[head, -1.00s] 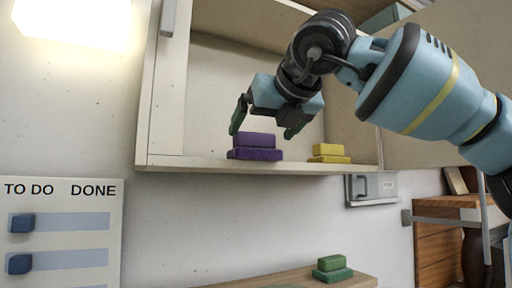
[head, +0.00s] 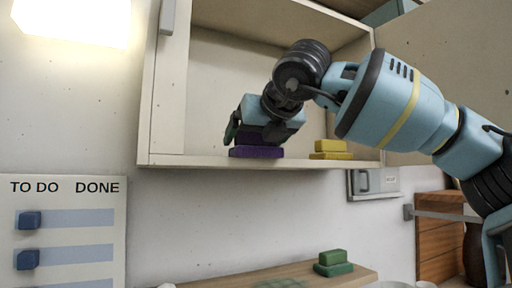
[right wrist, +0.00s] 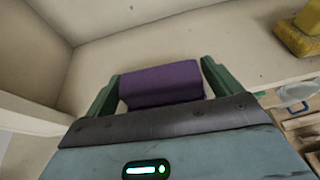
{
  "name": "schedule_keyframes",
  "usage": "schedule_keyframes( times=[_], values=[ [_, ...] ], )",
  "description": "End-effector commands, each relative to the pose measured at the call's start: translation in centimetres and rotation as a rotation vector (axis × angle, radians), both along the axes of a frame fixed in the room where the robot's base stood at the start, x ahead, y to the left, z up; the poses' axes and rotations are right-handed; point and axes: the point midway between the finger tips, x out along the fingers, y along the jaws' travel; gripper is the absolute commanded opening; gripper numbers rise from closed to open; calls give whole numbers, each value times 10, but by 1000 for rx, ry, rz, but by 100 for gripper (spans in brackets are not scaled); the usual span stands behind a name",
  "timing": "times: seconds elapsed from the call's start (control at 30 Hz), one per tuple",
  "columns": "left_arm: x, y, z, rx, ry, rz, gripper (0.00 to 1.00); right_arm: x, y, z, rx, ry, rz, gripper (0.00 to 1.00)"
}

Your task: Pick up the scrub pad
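Two purple pads are stacked on the floor of the open wall cabinet; the lower purple pad (head: 257,152) sticks out below my gripper in the head view. My right gripper (head: 252,134) is down over the upper purple pad (right wrist: 162,84). In the right wrist view its green fingers stand one on each side of that pad, with narrow gaps, so it looks open. The gripper hides most of the upper pad in the head view. A stacked yellow pair (head: 331,149) sits to the right in the cabinet. My left gripper is out of view.
The cabinet (head: 160,100) has a left side wall close to the gripper and a front lip. Below, a green pair (head: 333,263) stands on a wooden shelf (head: 230,282). A TO DO/DONE board (head: 66,225) hangs at left.

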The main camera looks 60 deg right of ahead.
Motion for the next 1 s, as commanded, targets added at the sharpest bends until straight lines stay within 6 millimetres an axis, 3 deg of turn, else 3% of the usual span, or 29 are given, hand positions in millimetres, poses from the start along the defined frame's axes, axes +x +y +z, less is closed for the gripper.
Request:
schedule_keyframes(
  times=[0.03,0.23,0.63,0.93,1.0],
  values=[
    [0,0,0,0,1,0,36,0,0,0,0,0,0,79],
    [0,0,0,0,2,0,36,0,0,0,0,1,0,54],
    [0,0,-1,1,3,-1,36,0,0,4,-1,2,-1,54],
    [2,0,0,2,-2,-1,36,0,0,36,0,-1,-2,54],
    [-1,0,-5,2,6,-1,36,-8,11,37,-5,-1,2,54]
  ],
)
